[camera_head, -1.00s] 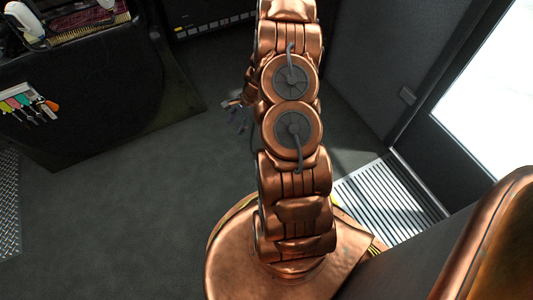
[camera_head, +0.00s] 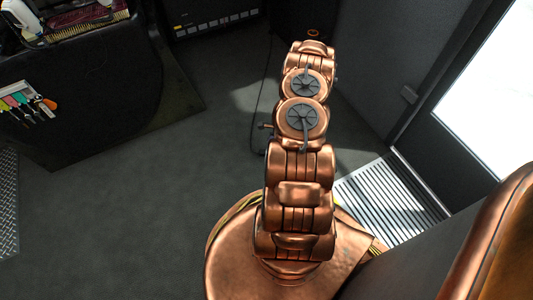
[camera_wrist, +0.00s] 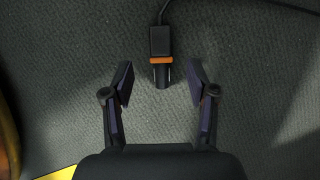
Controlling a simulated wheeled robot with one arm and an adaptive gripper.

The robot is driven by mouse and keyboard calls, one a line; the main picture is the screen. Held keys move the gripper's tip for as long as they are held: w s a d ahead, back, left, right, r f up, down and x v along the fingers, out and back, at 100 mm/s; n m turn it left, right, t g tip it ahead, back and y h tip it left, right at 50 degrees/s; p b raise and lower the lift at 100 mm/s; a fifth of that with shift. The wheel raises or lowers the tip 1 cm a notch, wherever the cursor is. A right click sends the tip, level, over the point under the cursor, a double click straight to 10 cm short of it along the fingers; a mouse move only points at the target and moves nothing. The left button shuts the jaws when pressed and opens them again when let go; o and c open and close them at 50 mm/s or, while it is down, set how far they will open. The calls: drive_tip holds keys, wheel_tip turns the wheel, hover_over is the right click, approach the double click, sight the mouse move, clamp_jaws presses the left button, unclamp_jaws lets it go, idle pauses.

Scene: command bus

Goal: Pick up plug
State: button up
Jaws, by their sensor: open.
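The plug (camera_wrist: 160,45) lies on the grey carpeted floor in the wrist view. It is black with an orange band and a dark tip pointing down toward my gripper. My gripper (camera_wrist: 158,82) is open, with one dark finger on each side of the plug's tip. There is a gap on both sides, and neither finger appears to touch it. The height of the fingers above the floor is hard to tell. In the head view my copper arm hides the gripper, and I cannot make out the plug for certain.
A thin black cable (camera_wrist: 208,4) runs from the plug's back end, and one crosses the floor (camera_head: 259,95) in the head view. A dark console (camera_head: 90,85) stands left, a ribbed step (camera_head: 388,200) and door at right. The floor at left is clear.

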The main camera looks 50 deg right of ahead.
sight(265, 151)
drive_tip(key=shift+w+b+x, duration=0.15)
drive_tip(key=shift+b+x, duration=0.55)
drive_tip(key=shift+x, duration=0.65)
drive_tip(key=shift+w+b+x, duration=0.15)
drive_tip(key=shift+b+x, duration=0.55)
drive_tip(key=shift+x, duration=0.65)
drive_tip(key=shift+a+r, duration=0.15)
clamp_jaws()
